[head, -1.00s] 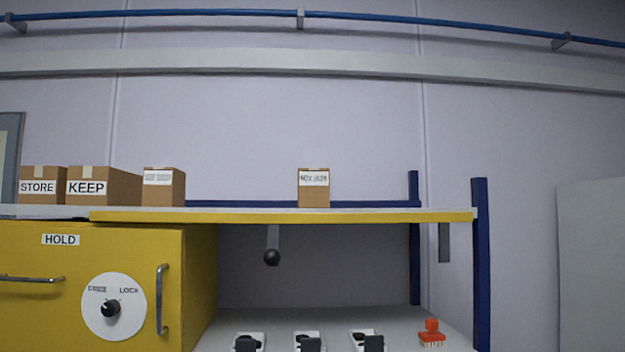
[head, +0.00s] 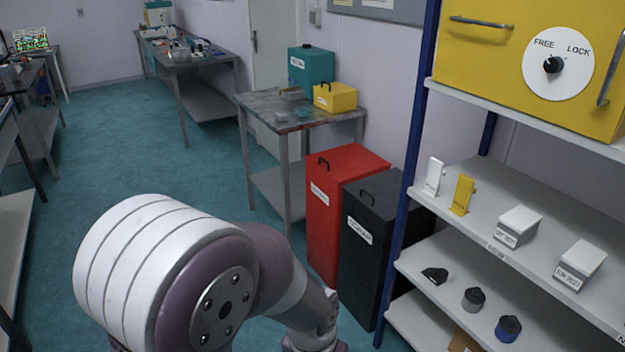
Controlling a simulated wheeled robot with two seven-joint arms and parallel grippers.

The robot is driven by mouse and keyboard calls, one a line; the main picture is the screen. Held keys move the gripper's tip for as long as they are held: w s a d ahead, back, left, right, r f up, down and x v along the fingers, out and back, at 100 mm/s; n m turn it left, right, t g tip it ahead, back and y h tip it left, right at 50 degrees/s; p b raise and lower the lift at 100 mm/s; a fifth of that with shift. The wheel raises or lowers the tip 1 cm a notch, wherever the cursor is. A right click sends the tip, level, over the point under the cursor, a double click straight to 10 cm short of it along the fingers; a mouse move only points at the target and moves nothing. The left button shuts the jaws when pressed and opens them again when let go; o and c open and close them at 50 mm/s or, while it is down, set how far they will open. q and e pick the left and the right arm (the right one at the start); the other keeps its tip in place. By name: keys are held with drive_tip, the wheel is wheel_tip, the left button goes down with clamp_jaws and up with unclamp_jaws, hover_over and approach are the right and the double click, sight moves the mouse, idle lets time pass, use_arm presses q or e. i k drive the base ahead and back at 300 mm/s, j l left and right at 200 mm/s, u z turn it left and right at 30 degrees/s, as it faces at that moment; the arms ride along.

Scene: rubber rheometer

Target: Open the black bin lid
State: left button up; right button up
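The black bin (head: 366,255) stands on the floor in the head view, between the red bin and the shelf rack. Its lid (head: 380,194) is shut, with a dark handle (head: 366,190) on top and a white label (head: 360,230) on the front. One of my arms fills the lower middle of the view, in front of and to the left of the bin. Neither gripper shows in this view.
A red bin (head: 325,220) stands close against the black bin's left side. The shelf rack's blue post (head: 405,150) rises close on its right. A metal table (head: 268,104) holds teal and yellow boxes behind. The teal floor (head: 120,150) is open at left.

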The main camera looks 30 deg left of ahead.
sight(380, 191)
drive_tip(key=u, duration=0.5)
drive_tip(key=i+j+z, duration=0.1)
drive_tip(key=z, duration=0.55)
drive_tip(key=i+j+z, duration=0.2)
drive_tip(key=i+j, duration=0.2)
drive_tip(key=j, duration=0.15)
drive_tip(key=i+j+z, duration=0.25)
drive_tip(key=j, duration=0.4)
drive_tip(key=i+j+z, duration=0.1)
drive_tip(key=i+j, duration=0.15)
drive_tip(key=i+j+z, duration=0.1)
drive_tip(key=j, duration=0.35)
drive_tip(key=i+j+z, duration=0.1)
drive_tip(key=j, duration=0.25)
drive_tip(key=i+j+z, duration=0.1)
drive_tip(key=j, duration=0.3)
drive_tip(key=i+l, duration=0.05)
drive_tip(key=i, duration=0.05)
